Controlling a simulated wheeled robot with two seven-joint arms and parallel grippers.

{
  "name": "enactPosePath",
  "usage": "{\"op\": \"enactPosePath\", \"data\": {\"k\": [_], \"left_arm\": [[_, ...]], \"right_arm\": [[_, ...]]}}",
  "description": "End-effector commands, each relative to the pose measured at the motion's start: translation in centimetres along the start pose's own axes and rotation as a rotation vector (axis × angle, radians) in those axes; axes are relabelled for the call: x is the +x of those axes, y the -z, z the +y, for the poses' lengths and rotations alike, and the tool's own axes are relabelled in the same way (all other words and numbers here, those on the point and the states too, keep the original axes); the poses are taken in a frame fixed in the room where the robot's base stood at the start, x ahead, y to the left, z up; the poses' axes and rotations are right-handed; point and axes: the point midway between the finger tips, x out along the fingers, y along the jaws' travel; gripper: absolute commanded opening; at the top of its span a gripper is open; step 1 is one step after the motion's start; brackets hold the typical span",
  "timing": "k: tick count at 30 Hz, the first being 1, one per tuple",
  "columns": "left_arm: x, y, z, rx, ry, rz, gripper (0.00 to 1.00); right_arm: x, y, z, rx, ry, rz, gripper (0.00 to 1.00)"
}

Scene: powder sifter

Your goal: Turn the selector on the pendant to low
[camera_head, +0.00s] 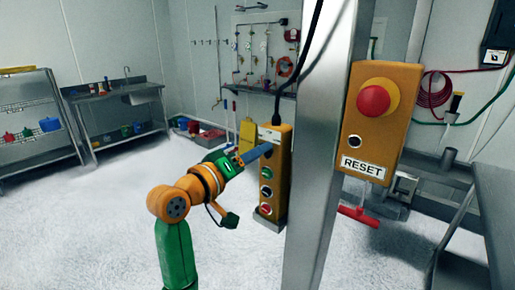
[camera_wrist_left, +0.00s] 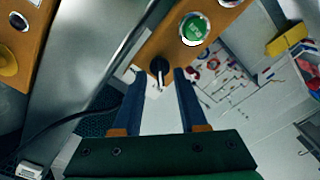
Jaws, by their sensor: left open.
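The pendant (camera_head: 283,170) is an orange box hanging on a black cable beside a steel post, with green, black and red round controls on its front. My left gripper (camera_head: 258,153) reaches its upper front from the left. In the left wrist view the pendant (camera_wrist_left: 214,22) shows a green button (camera_wrist_left: 194,29) and the black selector knob (camera_wrist_left: 159,67) with a short pale handle. The open blue fingers of the left gripper (camera_wrist_left: 161,76) stand either side of the knob; contact cannot be told. In the head view the gripper hides the selector. My right gripper is out of view.
The steel post (camera_head: 318,150) stands just right of the pendant. An orange box with a red emergency button (camera_head: 373,100) and a RESET label is fixed on it. A sink bench (camera_head: 118,92) and shelves stand at the back left. The floor at left is clear.

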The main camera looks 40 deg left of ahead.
Motion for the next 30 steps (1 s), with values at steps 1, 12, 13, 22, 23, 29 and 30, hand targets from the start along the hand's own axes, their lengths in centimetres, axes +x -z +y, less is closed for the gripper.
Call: {"op": "enactPosePath", "data": {"k": [1, 12, 13, 22, 23, 29, 30], "left_arm": [[0.27, 0.02, 0.08, 0.001, -0.001, -0.001, 0.42], [0.40, -0.10, -0.05, 0.003, 0.001, -0.001, 0.01], [0.39, -0.10, -0.05, 0.003, 0.001, -0.001, 0.00], [0.39, -0.11, -0.06, 0.012, 0.001, -0.001, 0.00], [0.39, -0.11, -0.06, 0.017, 0.001, -0.001, 0.00], [0.39, -0.12, -0.09, 0.097, 0.003, -0.001, 0.00], [0.40, -0.13, -0.08, 0.123, 0.004, -0.002, 0.00]], "right_arm": [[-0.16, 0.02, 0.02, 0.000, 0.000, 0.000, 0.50], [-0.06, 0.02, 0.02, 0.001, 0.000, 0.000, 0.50], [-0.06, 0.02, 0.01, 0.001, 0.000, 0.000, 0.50], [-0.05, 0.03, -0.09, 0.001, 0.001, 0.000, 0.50], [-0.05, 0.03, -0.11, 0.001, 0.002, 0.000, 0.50], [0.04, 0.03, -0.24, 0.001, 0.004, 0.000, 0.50], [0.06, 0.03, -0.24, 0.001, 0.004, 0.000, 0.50]]}}
